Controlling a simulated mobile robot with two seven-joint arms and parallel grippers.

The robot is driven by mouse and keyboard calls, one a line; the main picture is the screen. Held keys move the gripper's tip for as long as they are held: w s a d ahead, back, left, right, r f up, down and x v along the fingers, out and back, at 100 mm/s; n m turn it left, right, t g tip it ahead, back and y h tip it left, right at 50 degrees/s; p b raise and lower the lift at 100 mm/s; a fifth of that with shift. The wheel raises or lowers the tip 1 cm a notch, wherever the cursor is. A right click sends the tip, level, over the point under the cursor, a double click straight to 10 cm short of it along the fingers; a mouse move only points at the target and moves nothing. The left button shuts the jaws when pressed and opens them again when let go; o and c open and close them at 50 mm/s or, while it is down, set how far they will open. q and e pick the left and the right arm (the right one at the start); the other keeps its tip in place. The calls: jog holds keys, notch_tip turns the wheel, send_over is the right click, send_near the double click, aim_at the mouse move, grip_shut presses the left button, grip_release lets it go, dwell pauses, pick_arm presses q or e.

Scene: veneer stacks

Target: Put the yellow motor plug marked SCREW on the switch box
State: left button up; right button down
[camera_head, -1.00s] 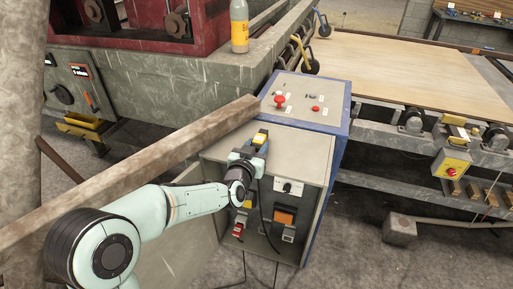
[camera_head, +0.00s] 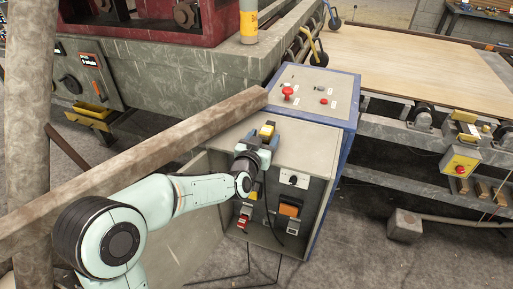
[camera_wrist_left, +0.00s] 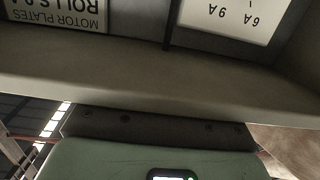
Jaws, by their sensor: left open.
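The switch box is the grey open-fronted cabinet (camera_head: 305,150). A yellow plug (camera_head: 266,131) with dark sides is at its top, near the left part; no SCREW marking is legible. My left gripper (camera_head: 262,141) is open right at this plug, with fingers beside its near end; whether they touch it I cannot tell. A black cable (camera_head: 267,205) hangs from near the gripper down the box's open front. In the left wrist view the fingers are out of sight; the box's edge (camera_wrist_left: 150,78) fills the middle. My right gripper is not in view.
Inside the box are another yellow piece (camera_head: 253,191), a red plug (camera_head: 243,220) and an orange socket (camera_head: 289,209). A blue-sided console (camera_head: 315,90) with red buttons stands behind. A long beam (camera_head: 150,160) runs along the left, close to my arm.

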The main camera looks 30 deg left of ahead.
pick_arm(q)
jog(key=shift+s+p, duration=0.15)
jog(key=shift+p, duration=0.2)
jog(key=r+b+v, duration=0.1)
jog(key=b+v, duration=0.1)
jog(key=v, duration=1)
jog(key=s+d+f+g+h, duration=0.1)
jog(key=d+f+g+h, duration=0.15)
jog(key=f, duration=0.85)
jog(key=s+d+f+g+h, duration=0.1)
jog(key=s+d+f+g, duration=0.2)
jog(key=f, duration=0.9)
jog(key=d+f+g+h, duration=0.15)
jog(key=f+g, duration=0.25)
jog(key=f, duration=0.7)
jog(key=s+d+f+g+h, duration=0.1)
jog(key=s+d+f+g, duration=0.1)
jog(key=s+f, duration=0.4)
jog(key=s+d+f+g+h, duration=0.1)
jog(key=s+d+f+g, duration=0.2)
jog(key=s, duration=0.6)
jog(key=s+d+f+n+g, duration=0.1)
jog(key=s+d+f+g, duration=0.2)
jog(key=s+d+f, duration=0.2)
jog(key=s+f, duration=0.3)
jog(key=f, duration=0.1)
jog(key=shift+d+h, duration=0.35)
jog(key=shift+h, duration=0.05)
